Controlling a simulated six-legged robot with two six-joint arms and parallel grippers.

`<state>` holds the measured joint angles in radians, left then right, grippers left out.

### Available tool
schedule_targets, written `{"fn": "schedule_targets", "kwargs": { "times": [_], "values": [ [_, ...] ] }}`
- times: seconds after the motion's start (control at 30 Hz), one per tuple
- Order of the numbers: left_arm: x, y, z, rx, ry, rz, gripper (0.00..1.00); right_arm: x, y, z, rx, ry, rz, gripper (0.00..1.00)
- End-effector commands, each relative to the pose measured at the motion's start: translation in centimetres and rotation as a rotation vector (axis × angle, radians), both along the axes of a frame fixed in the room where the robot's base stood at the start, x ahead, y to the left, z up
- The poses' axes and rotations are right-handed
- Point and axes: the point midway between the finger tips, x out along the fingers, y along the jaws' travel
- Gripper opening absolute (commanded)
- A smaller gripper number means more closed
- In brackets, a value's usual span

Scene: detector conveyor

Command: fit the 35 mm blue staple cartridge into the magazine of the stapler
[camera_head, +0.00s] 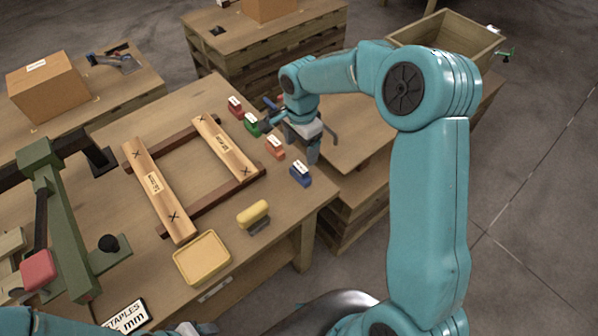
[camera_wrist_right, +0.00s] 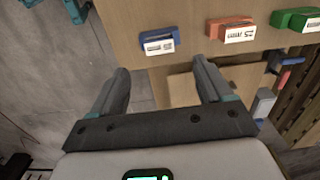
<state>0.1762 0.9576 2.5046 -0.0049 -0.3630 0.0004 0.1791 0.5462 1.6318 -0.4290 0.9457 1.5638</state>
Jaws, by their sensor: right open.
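The blue staple cartridge (camera_head: 300,174) lies with its white label up at the right edge of the table. In the right wrist view the blue cartridge (camera_wrist_right: 158,41) is ahead of the fingers, not between them. My right gripper (camera_head: 313,148) is open and empty, just beyond the blue cartridge in the head view; its spread fingers (camera_wrist_right: 160,82) show in the wrist view. A dark and blue tool (camera_head: 115,60) on the back left table may be the stapler; its magazine cannot be made out. A grey tip at the bottom edge may be my left gripper (camera_head: 195,328), mostly cut off.
Orange (camera_head: 274,147), green (camera_head: 252,124) and red (camera_head: 235,106) cartridges line the same edge. A wooden frame (camera_head: 150,180), yellow tray (camera_head: 202,262), yellow-topped block (camera_head: 253,213), green press (camera_head: 62,225) and "STAPLES mm" card (camera_head: 127,316) occupy the table. A blue-and-red item (camera_wrist_right: 286,64) lies beyond the edge.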

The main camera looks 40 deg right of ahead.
Motion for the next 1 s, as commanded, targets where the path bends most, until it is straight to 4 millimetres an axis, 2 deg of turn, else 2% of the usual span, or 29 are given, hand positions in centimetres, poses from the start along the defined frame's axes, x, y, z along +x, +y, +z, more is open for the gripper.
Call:
{"fn": "schedule_targets", "kwargs": {
  "times": [0.1,0.27,0.5,0.63,0.83,1.0],
  "values": [
    [0.0,0.0,0.3,0.000,0.000,0.000,0.55,0.1,0.0,-1.5,-0.001,0.001,-0.001,0.79],
    [0.0,0.0,0.6,0.000,0.000,0.000,0.55,0.1,0.2,-2.6,0.001,0.002,0.000,0.79],
    [0.0,0.0,2.0,0.000,0.000,0.000,0.55,0.2,0.4,-6.3,0.000,0.003,0.000,0.79],
    [0.0,0.0,2.1,0.000,0.000,0.000,0.55,0.2,0.4,-7.2,0.000,0.000,-0.001,0.79],
    [0.0,0.0,2.0,0.000,0.000,0.000,0.55,0.2,0.4,-7.3,0.000,-0.001,-0.001,0.79],
    [0.0,0.0,2.0,0.000,0.000,0.000,0.55,0.2,0.4,-7.3,0.000,-0.001,-0.001,0.23]
  ]
}}
